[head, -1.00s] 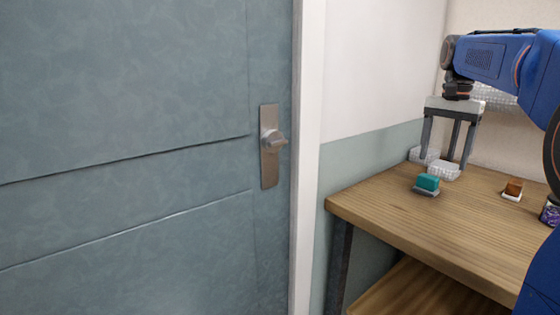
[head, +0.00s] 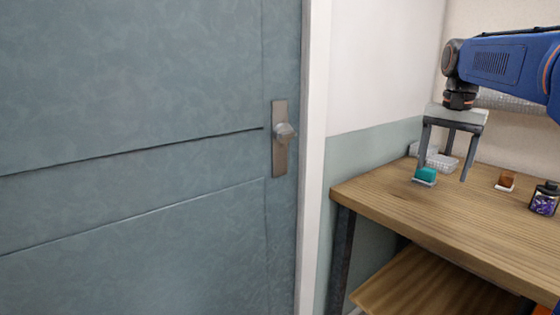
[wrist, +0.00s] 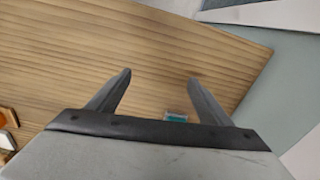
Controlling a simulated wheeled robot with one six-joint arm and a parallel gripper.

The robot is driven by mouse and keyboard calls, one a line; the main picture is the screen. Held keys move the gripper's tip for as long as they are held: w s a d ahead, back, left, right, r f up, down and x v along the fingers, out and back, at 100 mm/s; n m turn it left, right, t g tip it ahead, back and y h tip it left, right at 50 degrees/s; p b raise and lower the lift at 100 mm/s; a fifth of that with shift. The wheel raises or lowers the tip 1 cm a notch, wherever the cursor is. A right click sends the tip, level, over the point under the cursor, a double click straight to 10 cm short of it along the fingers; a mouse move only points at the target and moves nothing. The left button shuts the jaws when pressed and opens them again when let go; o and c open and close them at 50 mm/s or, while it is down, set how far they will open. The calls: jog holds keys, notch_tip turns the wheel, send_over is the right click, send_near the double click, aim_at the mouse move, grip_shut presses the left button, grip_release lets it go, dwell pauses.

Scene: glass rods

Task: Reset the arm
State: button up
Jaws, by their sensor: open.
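My gripper (head: 444,166) hangs from my blue arm at the right of the head view, fingers pointing down over the wooden table (head: 400,205). Its fingers are apart with nothing between them. In the wrist view my gripper (wrist: 160,78) shows both fingers spread above bare wood. A teal block (head: 426,174) on a small pale dish sits on the table by the left finger in the head view. It also shows small in the wrist view (wrist: 176,117), near the gripper's body. Whether the fingers touch anything is not clear, but they look clear of it.
Clear plastic trays (head: 436,158) stand at the table's back. A brown block (head: 506,180) on a white dish and a dark jar with purple contents (head: 544,200) are to the right. A blue-grey door with a metal handle (head: 281,135) fills the left. A lower shelf (head: 430,285) is under the table.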

jog(key=s+a+f+n+t, duration=0.2)
jog(key=s+a+f+n, duration=0.2)
jog(key=s+f, duration=0.7)
jog(key=s+a+f+n+t, duration=0.2)
jog(key=s+a+f+n, duration=0.3)
jog(key=s+a+f, duration=0.3)
jog(key=s+f, duration=0.4)
jog(key=s, duration=0.3)
jog(key=shift+a+f, duration=0.15)
jog(key=shift+f, duration=0.05)
jog(key=shift+s, duration=0.1)
